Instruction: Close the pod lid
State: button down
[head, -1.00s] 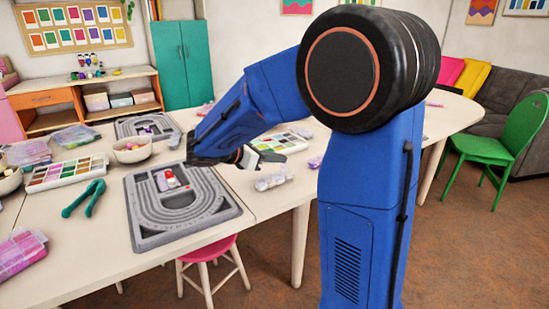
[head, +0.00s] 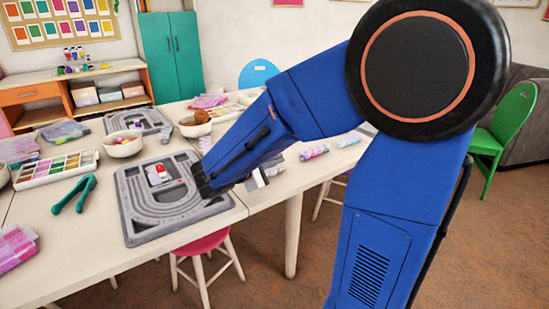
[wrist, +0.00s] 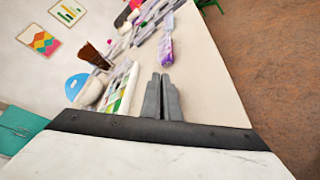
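A small pale pod (head: 158,173) with a red piece at it sits on the grey bead board (head: 150,238) in the head view. It is too small to tell how its lid stands. My gripper (head: 262,178) shows partly behind my blue arm, to the right of the board and apart from the pod. In the wrist view my gripper (wrist: 163,82) has its two grey fingers together with nothing between them. The wrist view looks along the table away from the pod, which is not seen there.
Green pliers (head: 74,194) and a bead palette (head: 55,170) lie left of the board. A white bowl (head: 122,146) and a second board (head: 152,122) stand behind. Bagged beads (head: 314,153) lie to the right. A pink stool (head: 203,243) stands by the table.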

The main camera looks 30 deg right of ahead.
jog(key=shift+s+f+m, duration=0.15)
jog(key=shift+m, duration=0.25)
jog(key=c, duration=2)
grip_release()
jog(key=v, duration=1.7)
jog(key=shift+s+a+f, duration=0.15)
jog(key=shift+s+f, duration=0.05)
jog(key=shift+s, duration=0.05)
